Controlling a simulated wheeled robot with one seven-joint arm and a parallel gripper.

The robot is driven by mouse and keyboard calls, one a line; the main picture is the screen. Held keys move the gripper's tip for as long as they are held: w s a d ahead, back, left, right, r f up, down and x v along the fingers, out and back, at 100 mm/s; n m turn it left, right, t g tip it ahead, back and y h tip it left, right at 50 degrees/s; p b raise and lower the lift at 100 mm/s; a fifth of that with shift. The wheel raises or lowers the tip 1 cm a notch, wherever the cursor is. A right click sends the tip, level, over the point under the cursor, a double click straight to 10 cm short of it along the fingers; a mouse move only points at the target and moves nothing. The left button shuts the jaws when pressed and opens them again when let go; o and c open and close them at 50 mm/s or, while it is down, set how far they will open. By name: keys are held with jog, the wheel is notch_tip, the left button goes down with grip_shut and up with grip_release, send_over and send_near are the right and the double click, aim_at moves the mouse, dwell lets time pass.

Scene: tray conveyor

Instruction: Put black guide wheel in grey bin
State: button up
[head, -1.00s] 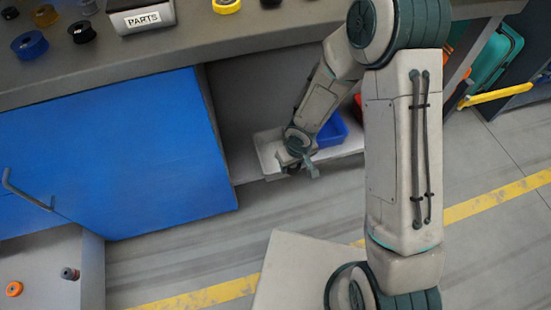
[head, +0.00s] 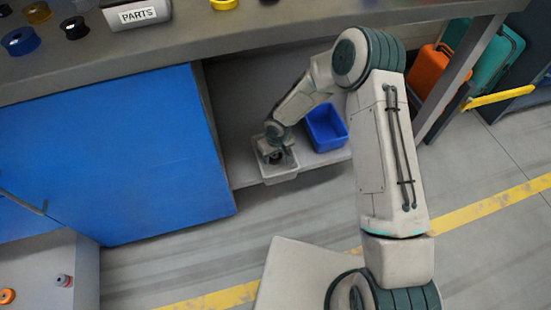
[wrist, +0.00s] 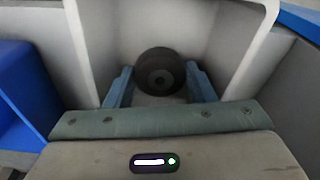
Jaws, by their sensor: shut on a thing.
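The black guide wheel (wrist: 160,72) sits between the two fingers of my gripper (wrist: 160,88) in the wrist view, with a finger against each side. The wheel is inside the grey bin (wrist: 235,60), whose pale walls rise around it. Whether the wheel touches the bin's floor I cannot tell. In the head view the grey bin (head: 282,175) stands on the shelf under the bench, and my gripper (head: 275,157) reaches down into it, hiding most of the wheel.
A blue bin (head: 327,128) stands right of the grey bin, close beside it. The bench top (head: 190,50) overhangs the shelf. A blue cabinet door (head: 120,150) is at the left. Orange (head: 432,72) and teal (head: 492,62) cases are at the right.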

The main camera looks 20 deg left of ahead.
aim_at(276, 158)
jog(key=shift+f, duration=0.95)
jog(key=shift+f, duration=0.1)
jog(key=o, duration=0.7)
jog(key=r, duration=0.2)
jog(key=r+p, duration=0.1)
jog(key=r, duration=0.2)
jog(key=r+p, duration=0.1)
jog(key=r, duration=0.1)
jog(key=shift+s+d+r, duration=0.3)
jog(key=shift+s+r, duration=0.05)
jog(key=shift+r, duration=0.1)
